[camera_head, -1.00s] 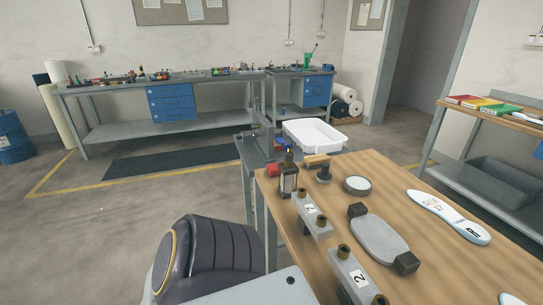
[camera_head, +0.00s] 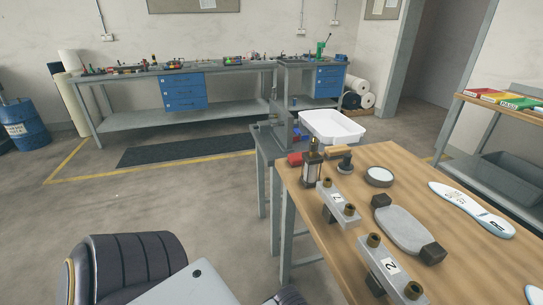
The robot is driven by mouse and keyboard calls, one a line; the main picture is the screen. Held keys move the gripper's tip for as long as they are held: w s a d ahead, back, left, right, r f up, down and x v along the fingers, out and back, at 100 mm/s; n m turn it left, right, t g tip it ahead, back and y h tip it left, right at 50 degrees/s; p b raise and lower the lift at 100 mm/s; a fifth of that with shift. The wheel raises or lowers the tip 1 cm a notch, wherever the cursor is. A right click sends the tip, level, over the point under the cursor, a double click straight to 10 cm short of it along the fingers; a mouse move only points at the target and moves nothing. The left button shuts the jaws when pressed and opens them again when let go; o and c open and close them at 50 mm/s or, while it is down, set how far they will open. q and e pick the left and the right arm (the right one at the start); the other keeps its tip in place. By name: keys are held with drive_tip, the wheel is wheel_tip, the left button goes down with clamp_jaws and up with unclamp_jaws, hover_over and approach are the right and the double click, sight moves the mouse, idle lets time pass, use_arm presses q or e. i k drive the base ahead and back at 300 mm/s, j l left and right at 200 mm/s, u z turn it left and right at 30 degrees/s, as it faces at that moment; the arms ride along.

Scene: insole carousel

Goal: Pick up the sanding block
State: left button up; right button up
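A small tan block (camera_head: 340,152) lies at the far left end of the wooden workbench (camera_head: 400,165), behind a dark bottle-like tool. It may be the sanding block, but it is too small and partly hidden to be sure. A red item (camera_head: 295,159) lies just left of it, and a dark knob-like tool (camera_head: 345,164) stands just in front. Neither of my grippers is in view.
The bench also holds a round pale disc (camera_head: 378,176), clamps marked with numbers (camera_head: 382,264), a grey plate with dark ends (camera_head: 403,229) and a white insole (camera_head: 470,208). A white tray (camera_head: 333,127) stands behind. Open floor lies to the left.

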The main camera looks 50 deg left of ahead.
sight(294, 161)
drive_tip(key=k+j+u, duration=0.2)
drive_tip(key=u, duration=0.95)
